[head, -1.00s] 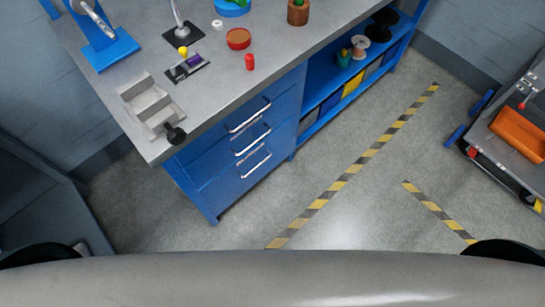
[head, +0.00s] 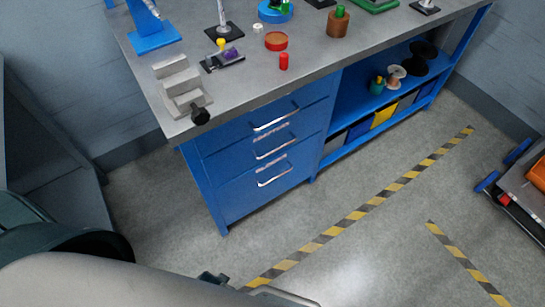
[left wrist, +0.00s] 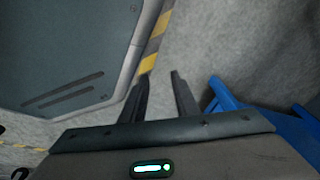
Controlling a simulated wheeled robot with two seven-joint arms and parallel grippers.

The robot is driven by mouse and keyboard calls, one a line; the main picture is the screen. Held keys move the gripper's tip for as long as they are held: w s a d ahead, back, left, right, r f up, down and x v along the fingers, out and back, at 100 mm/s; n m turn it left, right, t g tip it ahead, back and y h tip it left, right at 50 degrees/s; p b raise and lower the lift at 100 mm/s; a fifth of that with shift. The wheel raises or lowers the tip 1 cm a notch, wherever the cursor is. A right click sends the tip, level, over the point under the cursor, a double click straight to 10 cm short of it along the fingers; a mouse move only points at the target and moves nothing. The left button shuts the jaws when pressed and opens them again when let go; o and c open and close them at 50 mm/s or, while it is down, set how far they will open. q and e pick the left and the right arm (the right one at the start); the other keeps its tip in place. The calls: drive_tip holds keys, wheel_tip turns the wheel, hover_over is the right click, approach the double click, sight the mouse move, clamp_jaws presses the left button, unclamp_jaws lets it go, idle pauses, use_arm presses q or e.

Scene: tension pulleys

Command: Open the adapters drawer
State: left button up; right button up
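The blue drawer unit (head: 228,154) under the workbench has three stacked drawers, all closed. Each has a silver bar handle: top (head: 276,121), middle (head: 276,149) and bottom (head: 274,178). Small labels on the fronts are too blurred to read, so I cannot tell which is the adapters drawer. In the left wrist view my left gripper (left wrist: 158,78) has its two dark fingers apart, with only floor between them. Blue frame parts (left wrist: 224,94) show to the right of the fingers, apart from them. My right gripper is not in view.
The grey worktop (head: 245,85) holds a stepped grey block (head: 178,83), a red cylinder (head: 284,62) and other small parts. An open shelf (head: 345,106) with bins and spools lies right of the drawers. Floor in front is clear, with striped tape (head: 360,213). A cart stands far right.

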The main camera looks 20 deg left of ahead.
use_arm(q)
drive_tip(key=w+a+r+m+t+b, duration=0.1)
drive_tip(key=w+a+r+t+b, duration=0.15)
drive_tip(key=w+r+b, duration=1.05)
drive_tip(key=m+t+h+b, duration=0.3)
drive_tip(key=m+t+h, duration=0.1)
drive_tip(key=m+t, duration=0.7)
approach(272, 152)
drive_tip(key=s+a+r+g, duration=0.1)
drive_tip(key=s+a, duration=0.2)
drive_tip(key=s, duration=0.2)
drive_tip(key=shift+d+r+m+h, duration=0.25)
drive_tip(key=shift+r+m+h, duration=0.05)
drive_tip(key=shift+m+h, duration=0.35)
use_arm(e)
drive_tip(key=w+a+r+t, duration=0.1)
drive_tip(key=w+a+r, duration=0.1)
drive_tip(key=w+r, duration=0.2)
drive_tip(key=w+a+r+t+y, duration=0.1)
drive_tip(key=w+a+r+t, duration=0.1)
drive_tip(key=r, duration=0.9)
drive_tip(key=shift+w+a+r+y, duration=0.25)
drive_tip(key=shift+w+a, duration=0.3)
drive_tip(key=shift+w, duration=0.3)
use_arm(q)
drive_tip(key=shift+w, duration=0.1)
